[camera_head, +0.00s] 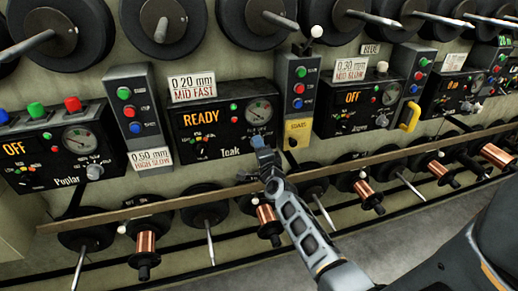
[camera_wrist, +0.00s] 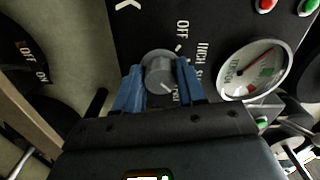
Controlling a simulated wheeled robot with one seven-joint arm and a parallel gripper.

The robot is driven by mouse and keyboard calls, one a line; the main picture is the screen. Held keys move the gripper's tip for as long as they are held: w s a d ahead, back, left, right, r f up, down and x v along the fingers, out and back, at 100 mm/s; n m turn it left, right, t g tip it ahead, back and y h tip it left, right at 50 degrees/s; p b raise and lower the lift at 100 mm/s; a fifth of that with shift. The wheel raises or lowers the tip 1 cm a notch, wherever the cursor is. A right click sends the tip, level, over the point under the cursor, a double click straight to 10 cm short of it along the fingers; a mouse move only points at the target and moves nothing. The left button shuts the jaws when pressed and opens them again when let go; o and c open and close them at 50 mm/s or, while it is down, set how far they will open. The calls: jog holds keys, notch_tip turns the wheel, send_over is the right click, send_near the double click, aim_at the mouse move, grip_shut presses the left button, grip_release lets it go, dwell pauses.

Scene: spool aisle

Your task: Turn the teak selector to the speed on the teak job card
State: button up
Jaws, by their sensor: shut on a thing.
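The teak panel (camera_head: 222,128) is black, shows READY in orange, and has a gauge and the name Teak. A white card (camera_head: 193,87) reading "0.20 mm MID FAST" is above it. My gripper (camera_head: 259,143) is at the panel's lower right and hides the selector there. In the wrist view the grey round selector knob (camera_wrist: 160,70) sits between the blue fingers of my gripper (camera_wrist: 160,85), which is shut on it. A pale mark on the knob points to the lower right. OFF and INCH show around it; other labels are partly hidden by a finger.
A button box (camera_head: 138,108) with a "0.50 mm HIGH SLOW" card (camera_head: 152,158) stands left of the panel, and another box (camera_head: 298,88) with a yellow tag stands right. A wooden rail (camera_head: 160,204) and copper spools (camera_head: 146,243) run below. Black reels hang above.

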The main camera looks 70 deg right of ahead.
jog(key=shift+m, duration=0.5)
jog(key=o, duration=1.1)
jog(key=shift+c, duration=0.2)
jog(key=p+v, duration=0.2)
jog(key=v, duration=0.5)
jog(key=shift+s+a, duration=0.25)
jog(key=shift+a, duration=0.05)
